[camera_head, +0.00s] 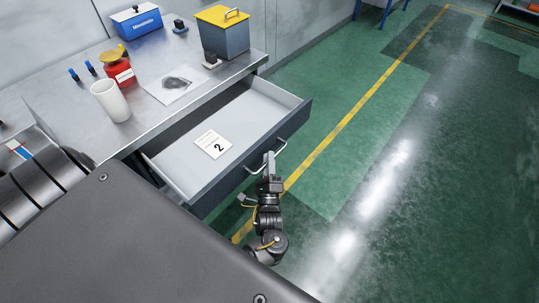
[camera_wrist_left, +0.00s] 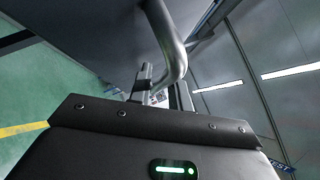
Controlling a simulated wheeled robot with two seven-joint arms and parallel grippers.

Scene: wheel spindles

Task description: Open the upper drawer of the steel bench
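The steel bench (camera_head: 150,82) fills the upper left of the head view. A bar handle (camera_head: 281,157) is on the dark drawer front (camera_head: 292,125). My left gripper (camera_head: 268,160) is at that handle, outside the drawer front. In the left wrist view the curved handle (camera_wrist_left: 166,40) runs down between the fingers, which appear shut on it. The contact itself is partly hidden. My right gripper is not in view.
On the bench top are a white cup (camera_head: 111,101), a red can (camera_head: 119,68), a yellow-lidded grey box (camera_head: 224,32), a blue box (camera_head: 137,20) and a stained sheet (camera_head: 174,84). The green floor (camera_head: 400,130) right of the drawer is clear, with a yellow line (camera_head: 350,112).

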